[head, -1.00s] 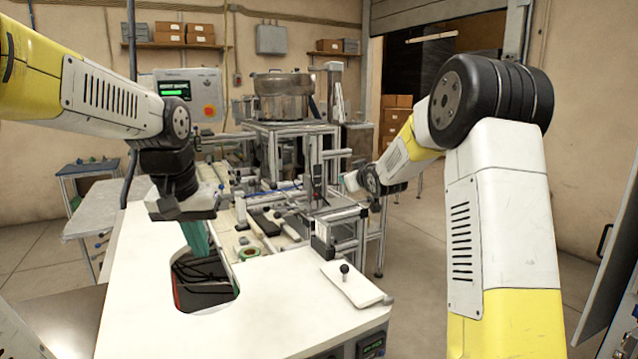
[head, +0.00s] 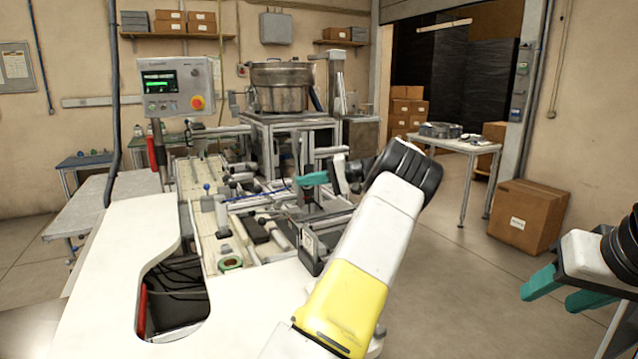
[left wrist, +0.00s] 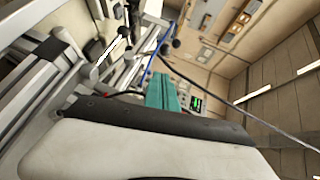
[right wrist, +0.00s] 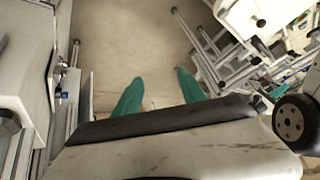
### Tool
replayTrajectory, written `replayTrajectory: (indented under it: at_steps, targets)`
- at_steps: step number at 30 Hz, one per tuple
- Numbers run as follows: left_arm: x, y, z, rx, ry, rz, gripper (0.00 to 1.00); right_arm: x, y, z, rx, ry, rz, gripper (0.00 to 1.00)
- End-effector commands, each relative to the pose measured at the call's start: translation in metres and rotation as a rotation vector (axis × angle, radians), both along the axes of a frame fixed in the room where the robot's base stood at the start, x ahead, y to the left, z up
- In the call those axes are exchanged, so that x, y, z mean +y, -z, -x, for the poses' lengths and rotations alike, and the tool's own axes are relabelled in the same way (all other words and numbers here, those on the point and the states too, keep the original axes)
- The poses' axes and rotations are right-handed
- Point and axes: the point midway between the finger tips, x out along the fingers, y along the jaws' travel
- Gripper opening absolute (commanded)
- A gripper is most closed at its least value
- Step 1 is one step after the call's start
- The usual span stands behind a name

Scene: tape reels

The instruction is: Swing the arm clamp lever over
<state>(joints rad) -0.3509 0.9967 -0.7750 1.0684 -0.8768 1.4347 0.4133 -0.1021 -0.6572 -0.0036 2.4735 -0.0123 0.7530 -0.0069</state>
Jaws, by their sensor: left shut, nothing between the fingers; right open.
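My left gripper (head: 312,180) is shut and empty, its teal fingers pointing left over the machine's aluminium frame; they also show closed together in the left wrist view (left wrist: 162,93). In that view a pale lever rod with a black knob (left wrist: 124,32) stands apart from the fingers, up and to the left. I cannot tell for sure that it is the arm clamp lever. In the head view my left arm and gripper cover part of this area. My right gripper (head: 568,288) is open and empty at the far right, over the floor; its spread fingers show in the right wrist view (right wrist: 160,92).
The white worktop (head: 110,270) has a cut-out with dark cables. A metal bowl (head: 283,88) stands behind, and a control panel (head: 172,88) stands at the left. A cardboard box (head: 525,217) sits on the right floor.

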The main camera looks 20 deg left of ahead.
Motion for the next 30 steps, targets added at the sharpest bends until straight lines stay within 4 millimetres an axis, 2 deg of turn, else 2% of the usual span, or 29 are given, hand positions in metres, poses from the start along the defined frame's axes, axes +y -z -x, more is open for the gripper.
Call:
replayTrajectory:
  at_steps: [3,8,11,22,30]
  targets:
    - [-0.006,-0.002,-0.01,0.003,0.008,-0.06,0.0,0.001,0.006,0.017,0.026,0.003,-0.009,0.48]
    - [0.002,-0.002,-0.009,0.004,0.008,-0.076,0.0,0.002,0.008,0.021,0.035,0.003,-0.011,0.48]
    - [0.017,0.001,-0.006,0.005,0.006,-0.073,0.0,0.002,0.008,0.021,0.034,0.004,-0.01,0.48]
    - [0.092,0.014,0.011,0.005,0.007,-0.07,0.0,0.002,0.008,0.02,0.033,0.003,-0.01,0.48]
    - [0.107,0.02,0.038,0.004,0.009,-0.071,0.0,0.002,0.007,0.02,0.033,0.003,-0.01,0.48]
